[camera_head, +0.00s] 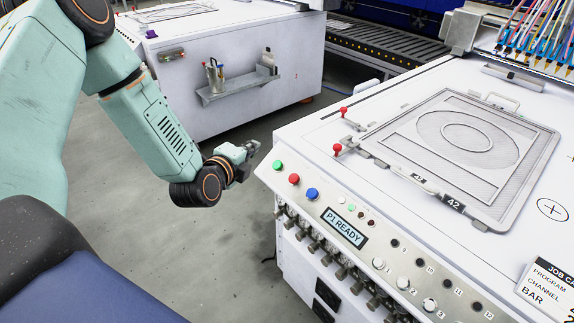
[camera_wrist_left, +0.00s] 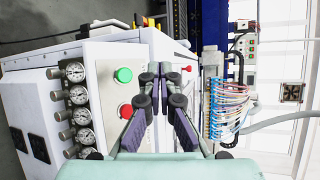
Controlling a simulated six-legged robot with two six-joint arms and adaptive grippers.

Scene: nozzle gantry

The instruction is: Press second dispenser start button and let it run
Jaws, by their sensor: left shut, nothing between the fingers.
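The white machine (camera_head: 300,140) at the right has a sloped front panel with a green button (camera_head: 277,165), a red button (camera_head: 294,179) and a blue button (camera_head: 312,193) near its left end. Its display (camera_head: 344,227) reads "P1 READY". My left gripper (camera_head: 252,147) is shut and empty, in front of the panel's left end, close to the green button and apart from it. In the left wrist view, the fingertips (camera_wrist_left: 157,76) lie just right of the green button (camera_wrist_left: 123,74) and the red button (camera_wrist_left: 126,110). My right gripper is out of view.
A framed screen (camera_head: 470,145) marked 42 lies on the machine's top, with red-knobbed levers (camera_head: 338,148) beside it. Several gauges (camera_wrist_left: 75,95) line the machine's front. Another white machine (camera_head: 235,60) with a small shelf stands behind. Grey floor lies open between the machines.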

